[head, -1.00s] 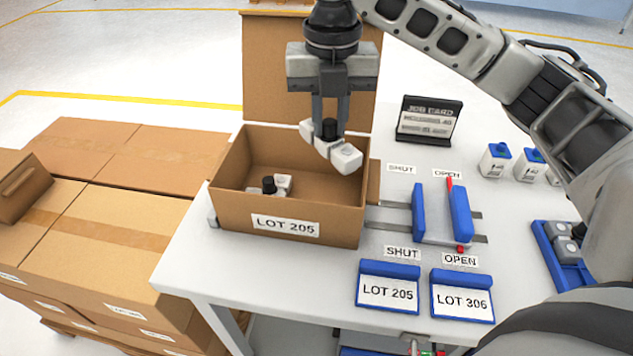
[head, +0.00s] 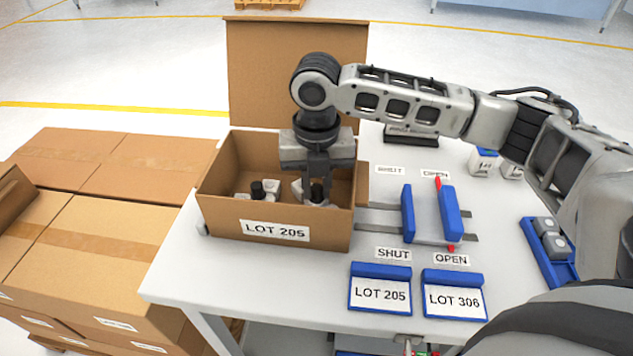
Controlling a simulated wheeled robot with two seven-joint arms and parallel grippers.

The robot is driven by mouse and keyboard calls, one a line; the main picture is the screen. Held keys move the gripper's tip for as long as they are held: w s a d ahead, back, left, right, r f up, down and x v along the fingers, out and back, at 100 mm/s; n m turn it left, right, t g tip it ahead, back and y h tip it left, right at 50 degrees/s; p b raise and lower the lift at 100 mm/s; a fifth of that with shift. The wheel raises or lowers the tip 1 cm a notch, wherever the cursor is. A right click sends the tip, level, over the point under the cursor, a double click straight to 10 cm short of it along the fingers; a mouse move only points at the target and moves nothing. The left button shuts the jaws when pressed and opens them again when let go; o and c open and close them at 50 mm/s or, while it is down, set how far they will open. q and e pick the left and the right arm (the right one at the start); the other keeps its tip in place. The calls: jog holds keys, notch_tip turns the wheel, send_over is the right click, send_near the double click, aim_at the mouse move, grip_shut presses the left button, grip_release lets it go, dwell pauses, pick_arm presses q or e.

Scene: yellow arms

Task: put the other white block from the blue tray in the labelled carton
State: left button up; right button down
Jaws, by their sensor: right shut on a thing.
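The open carton (head: 222,216) labelled LOT 205 stands on the white table, its back flap raised. My right gripper (head: 316,192) reaches down inside it, shut on a white block (head: 301,191) with a black top, low near the carton's right side. The front wall hides the block's lower part, so I cannot tell whether it touches the floor. Another white block (head: 243,195) with a black knob lies in the carton to the left. My left gripper is not in view.
A blue two-rail fixture (head: 451,213) with SHUT and OPEN labels stands right of the carton. Blue card holders (head: 380,290) LOT 205 and LOT 306 lie in front. A dark job card stand (head: 411,138) and small white bottles (head: 483,162) are behind. Brown boxes (head: 100,235) are stacked left.

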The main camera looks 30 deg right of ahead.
aim_at(316, 186)
jog(key=shift+f, duration=0.1)
jog(key=c, duration=1.3)
grip_release()
notch_tip(316, 186, up, 12)
jog(key=shift+r, duration=0.2)
